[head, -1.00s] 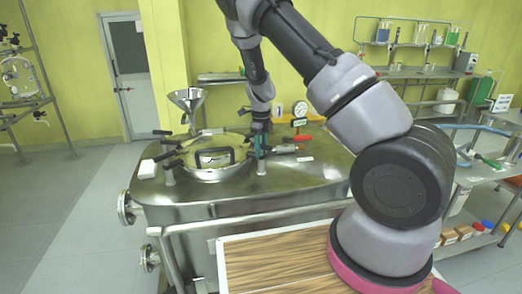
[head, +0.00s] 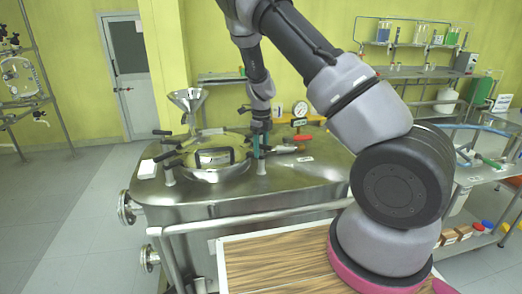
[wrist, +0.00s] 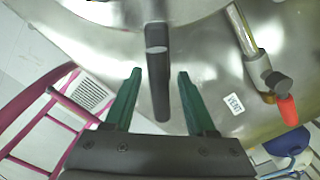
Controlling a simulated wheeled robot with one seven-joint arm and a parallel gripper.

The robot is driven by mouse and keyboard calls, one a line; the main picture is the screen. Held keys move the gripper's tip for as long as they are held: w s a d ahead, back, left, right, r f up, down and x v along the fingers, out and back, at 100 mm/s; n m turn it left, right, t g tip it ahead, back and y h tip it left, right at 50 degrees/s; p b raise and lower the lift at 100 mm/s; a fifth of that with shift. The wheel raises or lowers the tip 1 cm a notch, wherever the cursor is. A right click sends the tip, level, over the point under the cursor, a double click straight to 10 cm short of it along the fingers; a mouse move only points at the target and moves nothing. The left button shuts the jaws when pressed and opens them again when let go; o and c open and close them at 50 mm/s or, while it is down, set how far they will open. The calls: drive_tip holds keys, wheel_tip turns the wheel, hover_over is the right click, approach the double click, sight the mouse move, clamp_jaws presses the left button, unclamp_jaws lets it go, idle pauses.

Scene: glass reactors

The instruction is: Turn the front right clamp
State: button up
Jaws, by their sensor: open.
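The reactor's round lid (head: 215,170) sits on the steel vessel top, with black-handled clamps around its rim. My gripper (head: 257,152) is low at the lid's right side in the head view. In the wrist view my gripper (wrist: 160,72) is open, its two green fingers pointing at the vessel. The front right clamp's black handle (wrist: 158,75) stands between the fingers, with a visible gap on each side. In the head view this clamp is mostly hidden by the fingers. Whether its base is fastened cannot be seen.
A red-handled valve (head: 302,138) and a VENT label (wrist: 233,104) lie right of the clamp. A pressure gauge (head: 300,109) stands behind. A steel funnel (head: 188,101) rises at the lid's back left. A rail (head: 250,217) runs along the vessel's front.

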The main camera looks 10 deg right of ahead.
wheel_tip(320, 180, up, 10)
drive_tip(key=shift+f, duration=0.1)
drive_tip(key=shift+r, duration=0.25)
drive_tip(key=shift+s+d+r, duration=0.1)
drive_tip(key=shift+s+r, duration=0.05)
drive_tip(key=shift+r, duration=0.25)
drive_tip(key=s+d+r+n+t+y, duration=0.2)
drive_tip(key=s+r+n, duration=0.45)
drive_tip(key=r, duration=0.35)
drive_tip(key=s+d+r+n+t+y, duration=0.1)
drive_tip(key=s+d+r+n+y, duration=0.1)
drive_tip(key=s+r+n, duration=0.7)
drive_tip(key=s+d+r+n+t+h, duration=0.1)
drive_tip(key=s+r+n+t, duration=0.1)
drive_tip(key=s, duration=0.5)
drive_tip(key=s+r+n+t+h, duration=0.1)
drive_tip(key=s+r+n+t, duration=0.1)
drive_tip(key=s+r+n, duration=0.3)
drive_tip(key=shift+s+d+r+n, duration=0.2)
drive_tip(key=shift+s+d+n, duration=0.15)
drive_tip(key=shift+s, duration=0.8)
